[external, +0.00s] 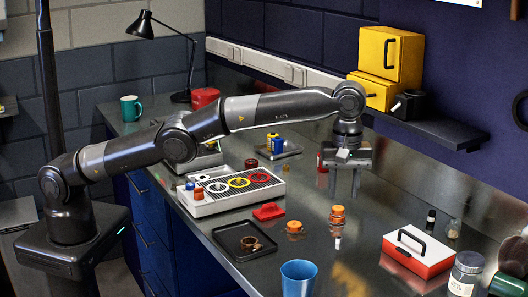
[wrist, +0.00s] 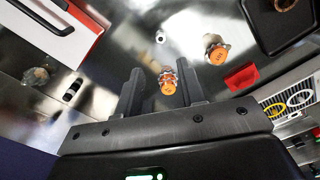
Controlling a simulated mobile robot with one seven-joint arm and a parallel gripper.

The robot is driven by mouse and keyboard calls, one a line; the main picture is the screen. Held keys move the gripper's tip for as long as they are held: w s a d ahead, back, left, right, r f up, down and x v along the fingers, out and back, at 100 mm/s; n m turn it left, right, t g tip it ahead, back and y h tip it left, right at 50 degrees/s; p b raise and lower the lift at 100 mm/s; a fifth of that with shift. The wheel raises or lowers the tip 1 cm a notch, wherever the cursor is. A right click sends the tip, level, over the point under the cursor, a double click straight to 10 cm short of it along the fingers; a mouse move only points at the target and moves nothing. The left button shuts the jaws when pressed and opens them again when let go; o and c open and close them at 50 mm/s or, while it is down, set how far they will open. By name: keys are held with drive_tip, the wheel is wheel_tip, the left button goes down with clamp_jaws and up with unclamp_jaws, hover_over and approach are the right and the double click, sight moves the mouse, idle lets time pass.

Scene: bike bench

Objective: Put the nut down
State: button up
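My gripper (external: 345,192) points down over the middle of the bench, its two fingers apart. In the wrist view, the open fingers (wrist: 160,95) show on both sides of an orange-topped piece (wrist: 167,84), with gaps at each side. That piece also shows below the fingers in the external view (external: 337,214). A small pale ring-like piece (wrist: 160,37) lies on the bench beyond it; it may be a nut. A brass-coloured ring-shaped piece (external: 250,243) sits in a black tray (external: 225,238). I cannot tell for sure which piece is the nut. Nothing shows gripped.
A second orange-topped piece (external: 295,228) and a red part (external: 268,212) stand left of my gripper. A grey rack with coloured rings (external: 235,199) is further left. A red-and-white case (external: 418,252), a blue cup (external: 298,279) and a jar (external: 466,274) stand nearer the front.

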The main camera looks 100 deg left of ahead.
drive_tip(key=s+a+r+m+t, duration=0.25)
drive_tip(key=s+r+m, duration=0.65)
drive_tip(key=s+r, duration=1.1)
drive_tip(key=s+d+f+m+t, duration=0.1)
drive_tip(key=s+f+m, duration=0.2)
drive_tip(key=s, duration=0.7)
drive_tip(key=s+d+f+m+t, duration=0.15)
drive_tip(key=s+m, duration=0.25)
drive_tip(key=s, duration=0.6)
drive_tip(key=s+d+f+m, duration=0.1)
drive_tip(key=s+f+m, duration=0.4)
drive_tip(key=s+f, duration=0.5)
drive_tip(key=s, duration=0.3)
drive_tip(key=shift+s+d+f+t, duration=0.15)
drive_tip(key=shift+s+f+t, duration=0.05)
drive_tip(key=shift+f+t, duration=0.15)
drive_tip(key=shift+o, duration=0.7)
